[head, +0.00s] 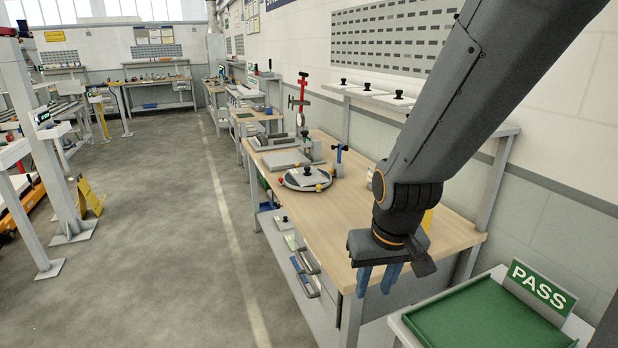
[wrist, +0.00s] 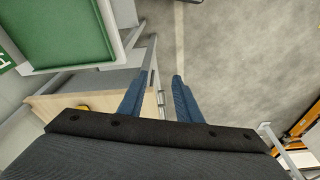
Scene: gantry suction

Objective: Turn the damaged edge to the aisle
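A round turntable (head: 287,184) stands on the wooden workbench (head: 408,213), near its aisle-side edge. A grey plate (head: 306,177) with a black knob (head: 307,171) lies on it. A red marker and yellow markers show around the turntable rim. The plate is too small in the head view to tell which edge is damaged. My gripper (head: 377,288) points down in front of the bench's near end, well apart from the turntable. Its two blue fingers stand apart with nothing between them, also in the wrist view (wrist: 160,82).
A green PASS tray (head: 490,315) stands at the near right; it also shows in the wrist view (wrist: 68,30). A red upright stand (head: 302,95) and a blue post (head: 339,158) rise from the bench. A wall shelf (head: 420,108) holds knobbed plates.

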